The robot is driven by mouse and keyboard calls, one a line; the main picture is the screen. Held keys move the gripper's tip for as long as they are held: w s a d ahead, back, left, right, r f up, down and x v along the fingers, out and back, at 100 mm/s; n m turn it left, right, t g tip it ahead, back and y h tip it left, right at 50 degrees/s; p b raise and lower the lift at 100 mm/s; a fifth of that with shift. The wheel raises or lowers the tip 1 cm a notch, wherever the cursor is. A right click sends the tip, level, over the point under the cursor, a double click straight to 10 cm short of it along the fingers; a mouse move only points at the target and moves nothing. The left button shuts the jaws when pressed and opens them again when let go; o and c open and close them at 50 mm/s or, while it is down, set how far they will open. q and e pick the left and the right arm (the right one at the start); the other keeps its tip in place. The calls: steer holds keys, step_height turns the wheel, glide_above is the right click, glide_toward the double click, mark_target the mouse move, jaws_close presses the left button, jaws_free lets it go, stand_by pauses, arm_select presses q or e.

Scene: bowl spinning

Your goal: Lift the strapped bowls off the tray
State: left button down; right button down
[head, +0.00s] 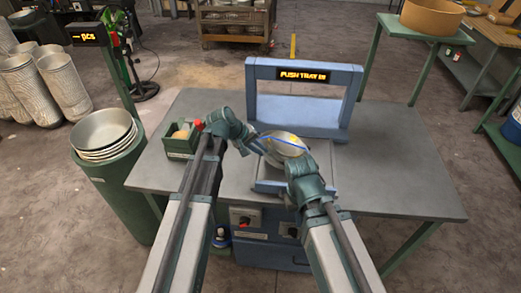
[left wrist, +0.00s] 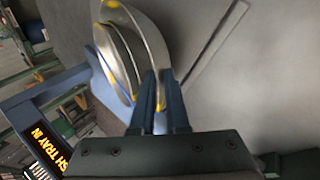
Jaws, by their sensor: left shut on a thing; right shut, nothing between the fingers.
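The strapped bowls (head: 286,146), silvery with a blue strap and yellow marks, are above the tray (head: 268,186) in front of the blue frame. In the left wrist view the nested bowls (left wrist: 142,35) are seen edge-on, with the strap across them. My left gripper (head: 262,146) is shut on the bowls' rim from the left; its fingers (left wrist: 160,112) reach the rim in the left wrist view. My right gripper (head: 292,164) is shut and empty, close to the near right side of the bowls; contact cannot be told. I cannot tell whether the bowls touch the tray.
The blue frame (head: 340,105) with a lit sign stands behind the bowls. A small green box (head: 181,146) sits at the table's left. A stack of bowls (head: 103,132) stands on a green drum left of the table. The table's right side (head: 405,180) is clear.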

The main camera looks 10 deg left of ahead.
arm_select(q)
steer(key=shift+r+p, duration=2.55)
steer(key=shift+r, duration=0.3)
steer(key=c, duration=0.9)
jaws_free()
steer(key=shift+f, duration=0.1)
steer(key=shift+c, duration=0.2)
steer(key=p+v, duration=1.1)
steer(key=v, duration=0.2)
steer(key=shift+s+a+r, duration=0.15)
steer(key=shift+a+r, duration=0.05)
steer(key=shift+r, duration=0.1)
